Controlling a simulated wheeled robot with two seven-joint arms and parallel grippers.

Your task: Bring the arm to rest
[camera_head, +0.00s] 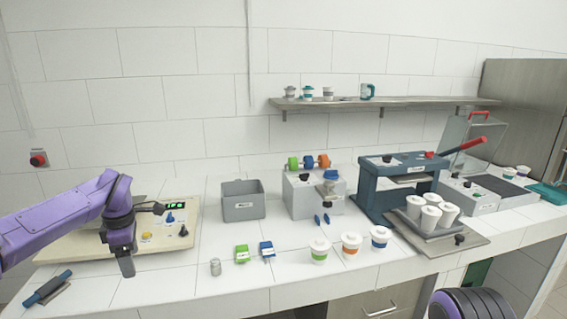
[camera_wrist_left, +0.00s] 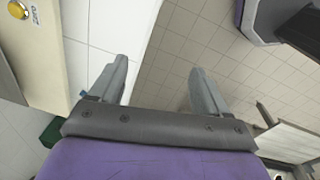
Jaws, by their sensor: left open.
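My left arm is purple and comes in from the left in the head view. Its dark gripper (camera_head: 126,264) hangs pointing down over the front left of the counter, by the front edge of the beige panel. In the left wrist view the two grey fingers of the left gripper (camera_wrist_left: 160,85) are spread apart with nothing between them. Beyond them are the white counter edge and the tiled floor. A purple and black part of my right arm (camera_head: 470,304) shows at the bottom right of the head view; the right gripper is not visible.
The beige panel (camera_head: 80,243) with knobs lies under the left arm. A grey bin (camera_head: 243,207), several cups and a blue press (camera_head: 367,195) are farther right.

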